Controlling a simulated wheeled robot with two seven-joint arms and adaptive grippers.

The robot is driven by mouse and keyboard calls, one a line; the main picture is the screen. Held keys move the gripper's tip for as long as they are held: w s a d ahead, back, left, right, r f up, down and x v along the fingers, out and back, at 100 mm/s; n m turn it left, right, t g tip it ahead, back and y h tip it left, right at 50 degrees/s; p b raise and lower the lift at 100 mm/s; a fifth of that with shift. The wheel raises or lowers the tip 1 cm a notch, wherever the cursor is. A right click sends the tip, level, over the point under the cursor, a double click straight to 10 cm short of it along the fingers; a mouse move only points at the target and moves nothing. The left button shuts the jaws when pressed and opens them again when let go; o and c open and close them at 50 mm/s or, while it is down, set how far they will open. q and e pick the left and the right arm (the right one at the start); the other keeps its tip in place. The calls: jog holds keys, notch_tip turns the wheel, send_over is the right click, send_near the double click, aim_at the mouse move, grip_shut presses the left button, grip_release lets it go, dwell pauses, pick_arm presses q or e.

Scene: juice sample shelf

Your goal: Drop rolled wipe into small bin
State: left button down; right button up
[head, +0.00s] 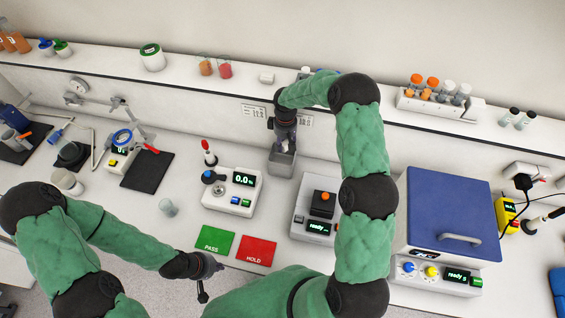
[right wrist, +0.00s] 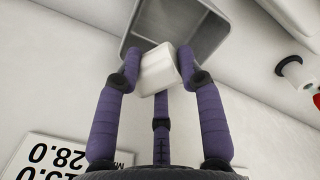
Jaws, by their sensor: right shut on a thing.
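The rolled wipe (right wrist: 157,78) is a small white roll. My right gripper (head: 284,143) is shut on it, with the purple fingers on either side of it in the right wrist view (right wrist: 160,75). The small bin (head: 282,164) is a grey, open-topped box on the bench against the back wall. In the head view my right gripper is just above the bin. In the right wrist view the wipe overlaps the rim of the bin (right wrist: 214,42), and the inside looks empty where visible. My left gripper (head: 208,281) is low at the bench's front edge; its fingers are unclear.
A scale (head: 232,193) stands left of the bin and a device with an orange knob (head: 315,215) stands to its right. Green PASS (head: 215,240) and red HOLD (head: 256,250) mats lie in front. A blue-lidded machine (head: 447,215) stands at the right. A raised shelf runs behind.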

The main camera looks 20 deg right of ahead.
jog(key=shift+f+b, duration=0.4)
jog(key=shift+f, duration=1.05)
jog(key=o, duration=1)
jog(key=shift+r, duration=0.1)
jog(key=shift+w+r, duration=0.1)
jog(key=shift+r, duration=0.35)
notch_tip(320, 180, up, 11)
jog(key=shift+f, duration=0.1)
